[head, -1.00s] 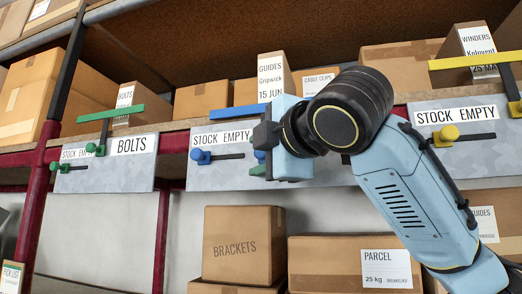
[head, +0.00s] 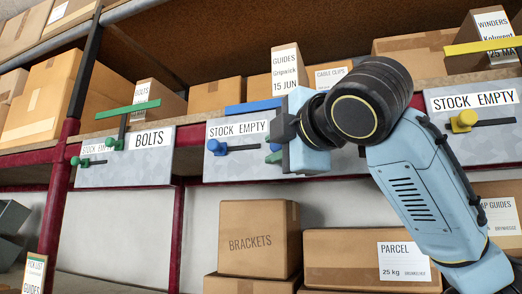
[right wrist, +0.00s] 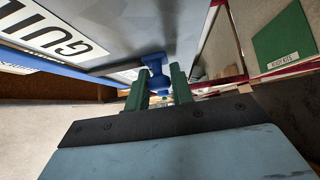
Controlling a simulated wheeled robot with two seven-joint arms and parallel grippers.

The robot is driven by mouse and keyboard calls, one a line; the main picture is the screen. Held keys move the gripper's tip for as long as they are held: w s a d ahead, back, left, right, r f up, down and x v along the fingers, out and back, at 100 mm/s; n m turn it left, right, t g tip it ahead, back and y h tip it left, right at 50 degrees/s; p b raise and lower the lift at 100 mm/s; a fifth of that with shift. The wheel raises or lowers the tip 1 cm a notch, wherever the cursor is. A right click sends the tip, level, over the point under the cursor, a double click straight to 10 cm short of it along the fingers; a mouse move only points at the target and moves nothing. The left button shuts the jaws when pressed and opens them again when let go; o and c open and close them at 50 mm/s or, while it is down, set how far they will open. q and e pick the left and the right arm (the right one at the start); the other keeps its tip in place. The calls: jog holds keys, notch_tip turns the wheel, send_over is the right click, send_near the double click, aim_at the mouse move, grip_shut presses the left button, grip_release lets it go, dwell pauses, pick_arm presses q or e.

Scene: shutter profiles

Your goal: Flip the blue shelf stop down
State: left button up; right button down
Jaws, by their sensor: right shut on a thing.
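The blue shelf stop is a blue bar (head: 250,107) lying level along the shelf edge, above a grey panel (head: 235,170) with a "STOCK EMPTY" label. Its right part is hidden behind my right arm. My right gripper (head: 273,157) is at the panel front, below the bar. In the right wrist view its two green fingers (right wrist: 160,95) are shut on a blue knob (right wrist: 156,78) at the panel. A second blue knob (head: 215,147) sits at the left end of a dark slot. My left gripper is not in view.
A green stop (head: 125,112) and a "BOLTS" panel (head: 120,170) are at left. A yellow stop (head: 483,46) is at right. Cartons stand on the shelf behind the bar. A "BRACKETS" carton (head: 252,238) and a "PARCEL" carton (head: 340,262) stand below.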

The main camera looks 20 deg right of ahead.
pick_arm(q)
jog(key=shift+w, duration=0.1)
pick_arm(e)
jog(key=shift+w+f, duration=0.1)
jog(key=shift+f, duration=0.3)
jog(key=c, duration=1.5)
grip_release()
jog(key=shift+o, duration=1)
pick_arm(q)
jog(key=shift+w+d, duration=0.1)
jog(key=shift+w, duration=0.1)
pick_arm(e)
jog(key=shift+r, duration=0.1)
pick_arm(q)
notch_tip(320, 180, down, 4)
jog(key=b, duration=0.4)
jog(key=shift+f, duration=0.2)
pick_arm(e)
jog(key=s+d, duration=0.1)
jog(key=s, duration=1.2)
jog(key=shift+s+d, duration=0.25)
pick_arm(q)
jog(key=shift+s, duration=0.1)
